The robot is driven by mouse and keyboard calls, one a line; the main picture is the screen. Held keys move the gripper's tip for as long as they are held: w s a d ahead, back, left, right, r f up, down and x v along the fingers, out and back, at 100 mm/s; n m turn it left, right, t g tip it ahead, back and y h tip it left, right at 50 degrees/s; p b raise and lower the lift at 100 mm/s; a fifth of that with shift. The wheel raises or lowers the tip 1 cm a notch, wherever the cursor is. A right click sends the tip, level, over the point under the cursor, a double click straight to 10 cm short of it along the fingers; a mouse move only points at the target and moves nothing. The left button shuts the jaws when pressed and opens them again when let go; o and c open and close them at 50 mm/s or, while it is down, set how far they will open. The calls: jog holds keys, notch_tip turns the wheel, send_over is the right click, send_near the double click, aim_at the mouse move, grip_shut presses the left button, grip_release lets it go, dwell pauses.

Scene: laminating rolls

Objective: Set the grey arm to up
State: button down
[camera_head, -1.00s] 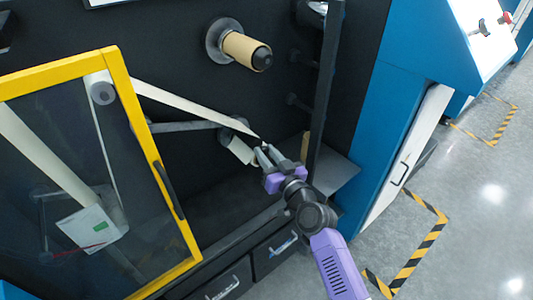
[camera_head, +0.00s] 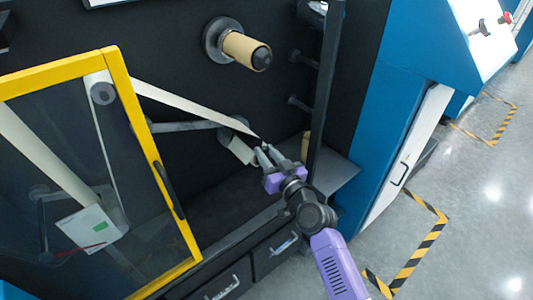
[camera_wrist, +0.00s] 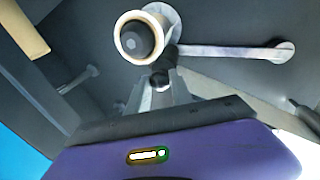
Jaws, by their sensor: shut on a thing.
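The grey arm (camera_head: 185,126) runs nearly level across the dark machine wall, from behind the yellow-framed door to a pale roller (camera_head: 240,150) at its right end. In the wrist view the grey arm (camera_wrist: 230,51) reaches from a round pivot at the right to the roller (camera_wrist: 141,40). My gripper (camera_head: 263,150) is at the roller end of the arm. In the wrist view my gripper (camera_wrist: 160,84) has its fingertips close together at a small dark knob (camera_wrist: 160,80) just by the roller. The fingers partly hide the knob, and its join to the arm is unclear.
A yellow-framed clear door (camera_head: 118,80) stands at the left, close to the grey arm. A pale web strip (camera_head: 190,104) slants down toward my gripper. A brown core (camera_head: 243,48) sticks out above. A dark upright post (camera_head: 326,90) stands just right of my gripper.

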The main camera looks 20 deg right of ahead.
dwell(0.4)
jog(key=shift+w+d+r+n, duration=0.1)
jog(key=shift+d+r+n, duration=0.15)
jog(key=shift+r, duration=0.3)
notch_tip(320, 180, up, 19)
jog(key=n+t+y+b, duration=0.1)
jog(key=n+b, duration=0.2)
jog(key=n, duration=0.5)
jog(key=shift+a+n+t, duration=0.3)
jog(key=shift+a+n, duration=0.05)
jog(key=c, duration=1.1)
grip_release()
jog(key=shift+c, duration=0.2)
